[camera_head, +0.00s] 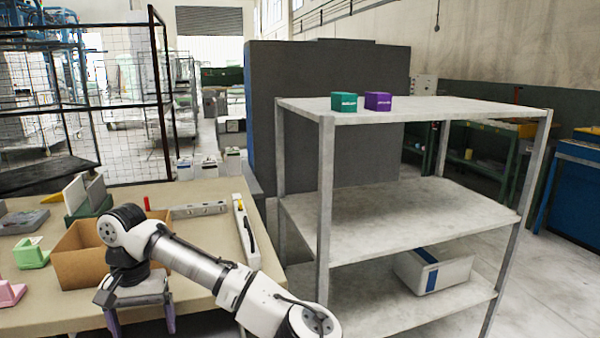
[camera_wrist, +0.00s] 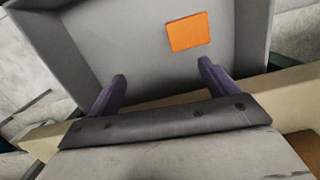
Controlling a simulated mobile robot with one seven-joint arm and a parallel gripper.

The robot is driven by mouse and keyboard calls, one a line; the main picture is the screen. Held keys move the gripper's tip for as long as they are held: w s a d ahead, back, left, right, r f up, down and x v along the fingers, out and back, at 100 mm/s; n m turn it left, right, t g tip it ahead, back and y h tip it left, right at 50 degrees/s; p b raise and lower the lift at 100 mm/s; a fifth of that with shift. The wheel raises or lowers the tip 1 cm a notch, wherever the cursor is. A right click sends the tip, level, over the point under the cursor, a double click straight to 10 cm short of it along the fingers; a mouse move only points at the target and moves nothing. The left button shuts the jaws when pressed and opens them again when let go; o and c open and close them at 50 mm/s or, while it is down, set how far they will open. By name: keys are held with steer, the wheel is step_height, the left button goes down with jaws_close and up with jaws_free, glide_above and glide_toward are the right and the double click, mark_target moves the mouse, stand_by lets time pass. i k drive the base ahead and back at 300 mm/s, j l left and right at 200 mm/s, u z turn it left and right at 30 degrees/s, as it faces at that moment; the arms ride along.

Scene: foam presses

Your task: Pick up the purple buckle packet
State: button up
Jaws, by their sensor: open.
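A small purple packet (camera_head: 378,101), box-shaped with pale lettering too small to read, sits on the top shelf of the grey rack, right beside a teal packet (camera_head: 344,102). My gripper (camera_head: 142,325) is at the lower left in the head view, pointing down by the front of the table, far from the purple packet. Its purple fingers (camera_wrist: 162,72) are apart with nothing between them in the wrist view. The purple packet is not in the wrist view.
The grey rack (camera_head: 420,112) stands right of the table (camera_head: 70,307). A cardboard box (camera_head: 82,262) is beside my arm. The wrist view shows a grey tray (camera_wrist: 130,40) with an orange square (camera_wrist: 188,31).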

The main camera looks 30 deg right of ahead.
mark_target(376, 101)
steer(key=z, duration=1.3)
